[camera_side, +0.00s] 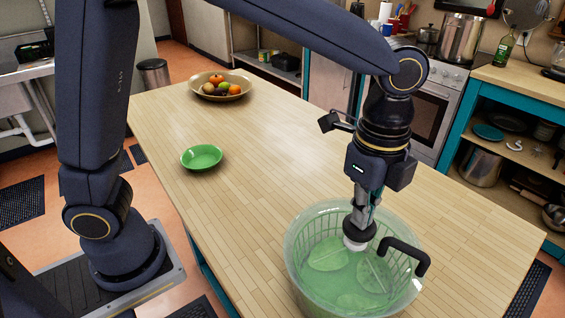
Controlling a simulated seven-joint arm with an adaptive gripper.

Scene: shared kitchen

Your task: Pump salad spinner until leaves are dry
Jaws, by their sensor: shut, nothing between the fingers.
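The salad spinner (300,262) stands at the front of the wooden table. It has a clear bowl and a green slotted basket inside. Pale green leaf shapes (328,256) show through its top; I cannot tell whether they are wet. A white pump knob (354,243) with a dark collar is at the middle of the top. A black curved handle (408,252) is at the right. My gripper (362,222) points down, shut, directly over the pump knob. Its fingertips are at the dark collar; whether they press on it is unclear.
The wooden table (262,150) is mostly clear left of and behind the spinner. A small green bowl (202,157) sits at its left side. A wide fruit bowl (221,92) stands at the far end. A stove and shelves are behind.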

